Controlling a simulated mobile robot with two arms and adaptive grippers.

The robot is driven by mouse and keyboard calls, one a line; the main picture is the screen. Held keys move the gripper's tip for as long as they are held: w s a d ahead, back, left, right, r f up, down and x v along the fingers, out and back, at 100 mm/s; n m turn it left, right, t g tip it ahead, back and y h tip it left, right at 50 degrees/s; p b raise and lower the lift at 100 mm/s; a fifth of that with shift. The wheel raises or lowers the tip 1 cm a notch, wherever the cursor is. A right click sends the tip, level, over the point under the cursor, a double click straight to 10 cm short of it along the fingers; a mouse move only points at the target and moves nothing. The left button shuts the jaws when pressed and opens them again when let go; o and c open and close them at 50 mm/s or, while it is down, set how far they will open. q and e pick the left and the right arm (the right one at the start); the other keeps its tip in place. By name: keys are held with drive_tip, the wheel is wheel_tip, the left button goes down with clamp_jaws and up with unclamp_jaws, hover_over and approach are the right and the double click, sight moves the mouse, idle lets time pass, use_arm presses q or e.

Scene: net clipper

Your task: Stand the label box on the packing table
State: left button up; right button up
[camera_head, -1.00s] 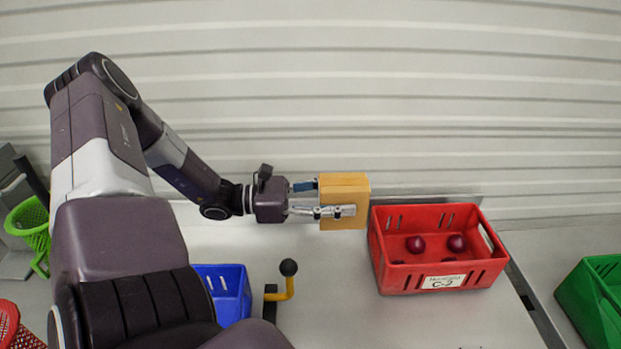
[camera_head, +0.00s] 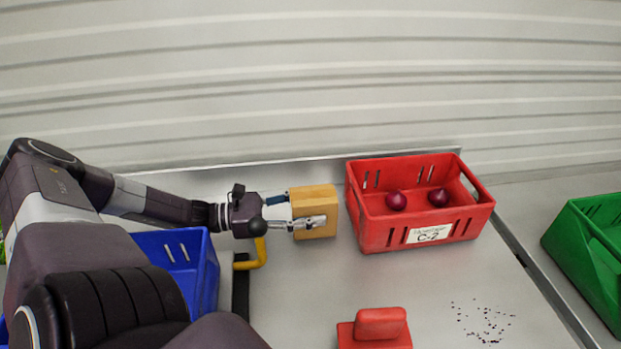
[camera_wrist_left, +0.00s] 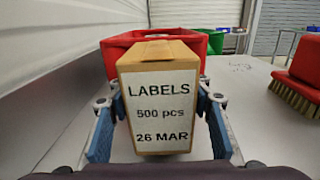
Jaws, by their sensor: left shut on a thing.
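The label box (camera_head: 313,203) is a tan carton held upright by my left gripper (camera_head: 305,212). In the left wrist view the box (camera_wrist_left: 158,100) shows a white label reading "LABELS 500 pcs 26 MAR", with a blue-padded finger on either side. My left gripper is shut on it. The packing table (camera_head: 300,290) is a grey metal top under and around the box. I cannot tell whether the bottom of the box touches the table. My right gripper is not in view.
A red crate (camera_head: 372,232) marked C-2 with dark red onions stands just right of the box. A blue bin (camera_head: 207,270) and a yellow handle (camera_head: 262,253) are at left. A red brush (camera_head: 380,325) lies in front, near dark specks (camera_head: 483,322). A green crate (camera_head: 590,290) is far right.

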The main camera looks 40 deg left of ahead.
use_arm(q)
drive_tip(key=shift+f, duration=0.85)
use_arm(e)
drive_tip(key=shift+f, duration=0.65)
use_arm(q)
drive_tip(key=shift+f+b, duration=0.1)
drive_tip(key=shift+b, duration=0.3)
drive_tip(key=o, duration=1.4)
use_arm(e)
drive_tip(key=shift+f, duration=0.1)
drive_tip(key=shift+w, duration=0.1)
use_arm(q)
drive_tip(key=shift+s+a+p, duration=0.25)
drive_tip(key=shift+p, duration=0.2)
drive_tip(key=p+v, duration=0.2)
drive_tip(key=v, duration=0.9)
drive_tip(key=shift+s+a+p, duration=0.1)
drive_tip(key=shift+s+p, duration=0.05)
drive_tip(key=shift+p, duration=0.25)
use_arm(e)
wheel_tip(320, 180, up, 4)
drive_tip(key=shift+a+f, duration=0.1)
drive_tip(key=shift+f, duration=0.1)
